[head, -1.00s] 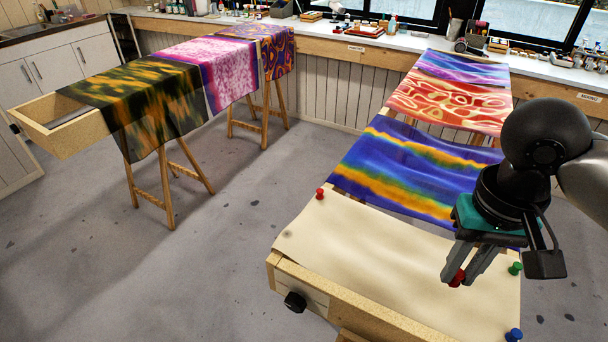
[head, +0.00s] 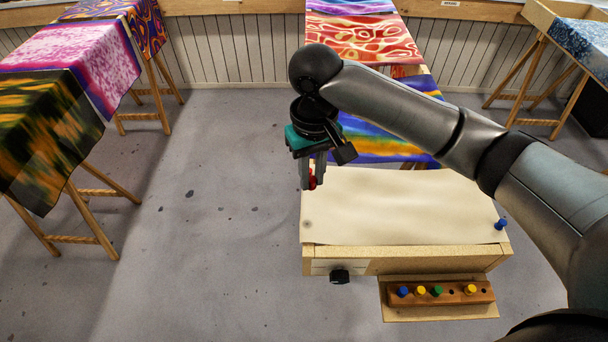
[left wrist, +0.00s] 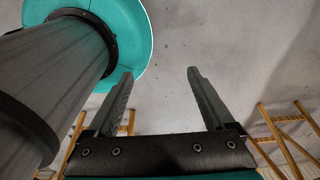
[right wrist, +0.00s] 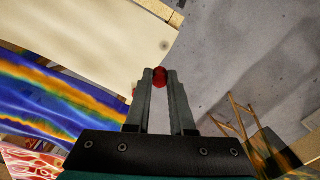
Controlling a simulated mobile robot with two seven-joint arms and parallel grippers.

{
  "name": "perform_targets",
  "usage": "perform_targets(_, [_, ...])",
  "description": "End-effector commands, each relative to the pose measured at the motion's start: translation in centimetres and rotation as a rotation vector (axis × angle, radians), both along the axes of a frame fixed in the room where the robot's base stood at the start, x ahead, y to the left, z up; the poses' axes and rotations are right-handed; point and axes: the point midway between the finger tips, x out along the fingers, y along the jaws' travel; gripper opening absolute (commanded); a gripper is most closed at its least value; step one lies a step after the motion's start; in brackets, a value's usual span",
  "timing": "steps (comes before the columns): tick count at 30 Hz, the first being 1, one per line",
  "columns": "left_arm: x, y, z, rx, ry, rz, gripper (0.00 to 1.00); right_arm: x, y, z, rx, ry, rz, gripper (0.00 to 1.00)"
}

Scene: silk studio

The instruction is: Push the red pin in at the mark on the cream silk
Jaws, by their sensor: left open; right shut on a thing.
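The cream silk (head: 405,205) lies over a wooden frame in the head view. A faint dark mark (head: 308,223) is near its near left corner; the mark also shows in the right wrist view (right wrist: 164,45). My right gripper (head: 312,184) is shut on a red pin (right wrist: 160,76), near the silk's left edge and farther back than the mark. A bit of red (right wrist: 133,92) shows beside its finger, probably another red pin, mostly hidden. A blue pin (head: 501,224) stands at the silk's near right corner. My left gripper (left wrist: 158,80) is open and empty above the floor.
A wooden pin block (head: 440,293) with several coloured pins sits in front of the frame. A black knob (head: 340,276) sticks out at the front left. Blue-orange silk (head: 385,140) lies behind. Floor left of the frame is clear.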

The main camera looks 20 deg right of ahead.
Motion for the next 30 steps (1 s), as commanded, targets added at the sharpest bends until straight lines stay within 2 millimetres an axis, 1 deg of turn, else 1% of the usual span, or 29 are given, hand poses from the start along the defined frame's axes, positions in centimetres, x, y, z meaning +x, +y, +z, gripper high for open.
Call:
perform_targets(1, [0.0,-0.1,2.1,-0.002,0.0,0.0,0.86,0.3,0.3,0.6,0.001,0.008,0.015,0.0])
perform_targets(4, [0.0,-0.5,4.3,-0.007,0.001,0.001,0.86,1.1,0.6,0.0,0.002,0.008,0.057,0.0])
perform_targets(8, [0.0,-1.3,7.2,-0.017,0.001,0.005,0.86,1.5,0.9,-1.0,0.002,0.008,0.119,0.0])
perform_targets(12, [0.0,-1.3,10.2,-0.018,0.001,0.003,0.86,1.2,1.0,-2.3,0.003,0.009,0.195,0.0])
perform_targets(15, [0.0,-1.2,12.0,-0.017,0.001,0.004,0.86,0.7,1.0,-3.2,0.004,0.008,0.249,0.0])
perform_targets(18, [0.0,-1.0,13.3,-0.014,0.0,0.003,0.86,0.1,0.9,-4.1,0.003,0.007,0.297,0.0])
perform_targets(21, [0.0,-0.9,14.1,-0.012,-0.001,0.002,0.86,-0.4,0.9,-4.7,0.004,0.005,0.333,0.0])
perform_targets(25, [0.0,-0.8,14.5,-0.011,-0.001,0.002,0.86,-0.7,0.8,-5.3,0.004,0.002,0.358,0.0])
perform_targets(30, [0.0,-0.7,14.1,-0.01,-0.001,0.002,0.86,-0.7,0.8,-5.7,0.003,0.001,0.364,0.0])
